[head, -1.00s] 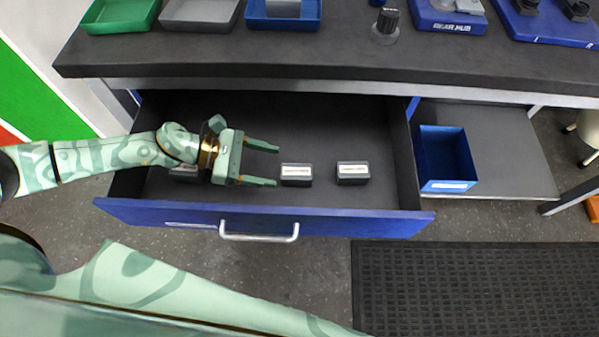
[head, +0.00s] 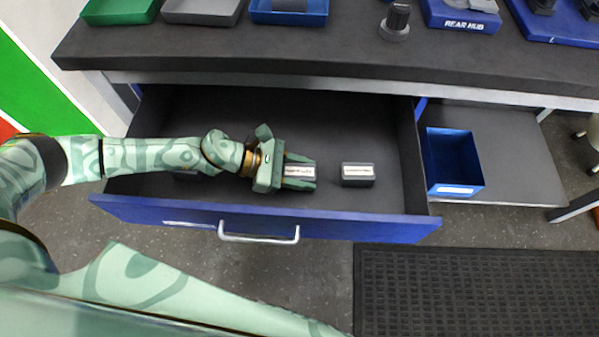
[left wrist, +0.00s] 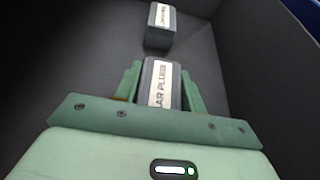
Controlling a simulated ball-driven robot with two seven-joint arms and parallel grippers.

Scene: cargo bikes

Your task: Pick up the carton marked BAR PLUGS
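The carton marked BAR PLUGS (head: 297,172) is a small dark box with a white label, standing in the open drawer. In the left wrist view, the BAR PLUGS carton (left wrist: 162,88) lies between the two green fingers, its label partly cut off by the gripper body. My left gripper (head: 301,173) is down in the drawer with one finger along each side of the carton. The left gripper (left wrist: 161,78) looks open, with narrow gaps beside the carton. My right gripper is not in view.
A second labelled carton (head: 358,174) stands to the right in the drawer, beyond the fingertips in the wrist view (left wrist: 160,27). Another dark carton (head: 187,176) is partly hidden under my left arm. The blue drawer front (head: 340,226) is nearest me; the worktop (head: 330,52) overhangs behind.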

